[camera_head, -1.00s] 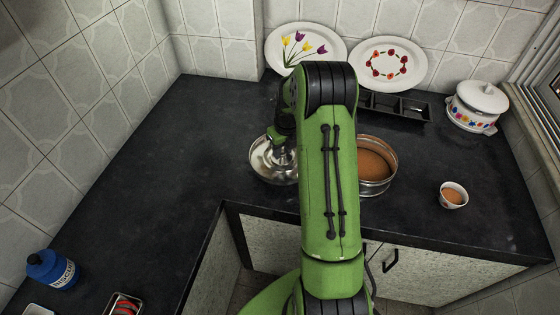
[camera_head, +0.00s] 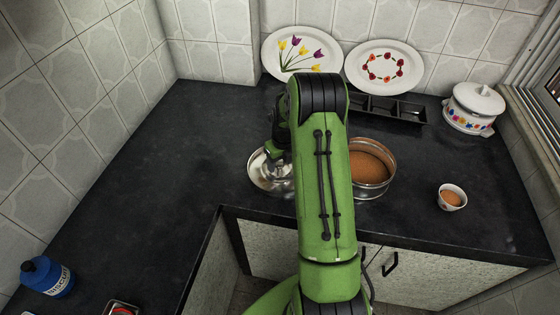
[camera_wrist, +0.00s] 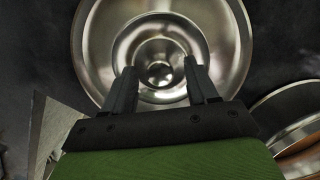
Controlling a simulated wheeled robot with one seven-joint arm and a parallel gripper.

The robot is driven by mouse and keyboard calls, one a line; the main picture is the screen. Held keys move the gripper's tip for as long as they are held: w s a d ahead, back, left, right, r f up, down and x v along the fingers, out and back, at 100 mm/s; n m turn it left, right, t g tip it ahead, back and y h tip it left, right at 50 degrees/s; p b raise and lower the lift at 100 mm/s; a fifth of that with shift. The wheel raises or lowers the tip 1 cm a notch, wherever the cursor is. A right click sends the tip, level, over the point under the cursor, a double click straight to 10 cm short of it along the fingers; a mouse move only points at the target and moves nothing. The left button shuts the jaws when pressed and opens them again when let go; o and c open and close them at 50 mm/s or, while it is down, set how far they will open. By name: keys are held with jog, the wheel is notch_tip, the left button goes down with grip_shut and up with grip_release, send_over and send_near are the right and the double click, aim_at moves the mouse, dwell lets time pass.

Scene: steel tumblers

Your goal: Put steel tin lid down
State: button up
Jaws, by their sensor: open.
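The steel tin lid (camera_head: 258,177) is a shiny round disc with a raised centre knob. In the head view it is on the dark counter, left of the open steel tin (camera_head: 391,178), and partly hidden by my arm. In the wrist view the lid (camera_wrist: 101,40) fills the top middle, knob facing me. My gripper (camera_wrist: 160,68) is open, with one finger on each side of the knob. I cannot tell whether the fingers touch it. In the head view my gripper (camera_head: 277,156) is over the lid. The tin holds brown contents, and its rim also shows in the wrist view (camera_wrist: 285,103).
A small cup (camera_head: 452,197) and a lidded white pot (camera_head: 473,108) stand to the right. A black divided tray (camera_head: 398,108) and two decorated plates, tulip (camera_head: 301,50) and flower-ring (camera_head: 384,68), are at the back. A blue bottle (camera_head: 47,278) is front left.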

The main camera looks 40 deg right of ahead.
aim_at(283, 173)
jog(key=s+a+r+n+p, duration=0.1)
jog(key=s+a+r+n, duration=0.15)
jog(key=r, duration=0.65)
jog(key=s+a+r+n+p, duration=0.15)
jog(key=r+n, duration=0.25)
jog(key=r, duration=0.5)
jog(key=s+a+r+n+t+h, duration=0.1)
jog(key=s+a+r+n, duration=0.4)
jog(key=a+r+n, duration=0.35)
jog(key=s+a+n+t, duration=0.1)
jog(key=s+a+n, duration=0.2)
jog(key=s+n, duration=0.2)
jog(key=s+a+n+t, duration=0.1)
jog(key=s+a+n, duration=0.2)
jog(key=s+n, duration=0.3)
jog(key=s+a+r+n+y, duration=0.1)
jog(key=s+n, duration=0.4)
jog(key=n, duration=0.5)
jog(key=shift+s+a+n+t, duration=0.3)
jog(key=shift+s+a+t, duration=0.1)
jog(key=shift+a, duration=0.5)
jog(key=shift+r, duration=0.1)
